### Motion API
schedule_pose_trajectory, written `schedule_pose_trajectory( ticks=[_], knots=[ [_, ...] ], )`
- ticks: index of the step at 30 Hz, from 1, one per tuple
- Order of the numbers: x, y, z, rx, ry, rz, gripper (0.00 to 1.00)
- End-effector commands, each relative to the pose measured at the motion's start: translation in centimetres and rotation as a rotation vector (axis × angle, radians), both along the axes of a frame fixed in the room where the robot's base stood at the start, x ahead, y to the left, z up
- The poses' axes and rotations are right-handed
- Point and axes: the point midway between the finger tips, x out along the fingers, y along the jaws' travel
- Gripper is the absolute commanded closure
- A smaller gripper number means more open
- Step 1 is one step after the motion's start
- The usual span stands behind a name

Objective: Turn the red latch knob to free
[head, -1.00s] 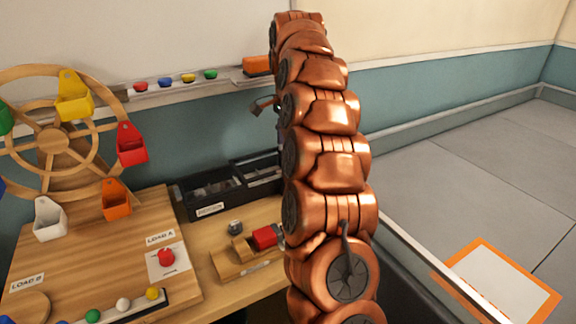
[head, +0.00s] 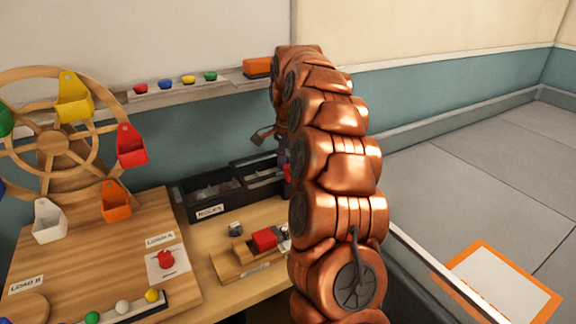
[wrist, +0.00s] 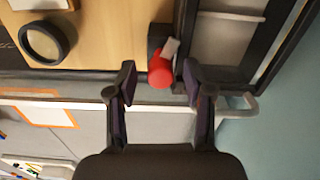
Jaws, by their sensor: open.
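A red knob (head: 166,259) sits on a white labelled plate (head: 158,275) on the wooden board, beside the LOAD A label; its exact pointing direction is too small to read. My gripper (wrist: 160,82) is open in the wrist view, its two dark fingers apart. A red rounded object (wrist: 161,72) with a pale tab shows between or beyond the fingertips, beside a black tray; I see no contact. In the head view my arm hides most of the gripper, which is well to the right of the knob.
A wooden wheel (head: 60,143) with coloured buckets stands behind the board. A black divided tray (head: 222,205) lies at the table's back. A wooden fixture with a red block (head: 264,238) sits in front of it. An orange-bordered mat (head: 548,292) lies on the floor at right.

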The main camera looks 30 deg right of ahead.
Motion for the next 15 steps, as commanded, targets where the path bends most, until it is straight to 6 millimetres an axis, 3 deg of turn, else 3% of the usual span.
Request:
schedule_pose_trajectory(
  ticks=[5,15],
  knots=[
    [0.02,-0.01,0.02,0.000,-0.001,0.000,0.50],
    [0.03,-0.01,0.02,0.000,-0.001,0.000,0.86]
  ],
)
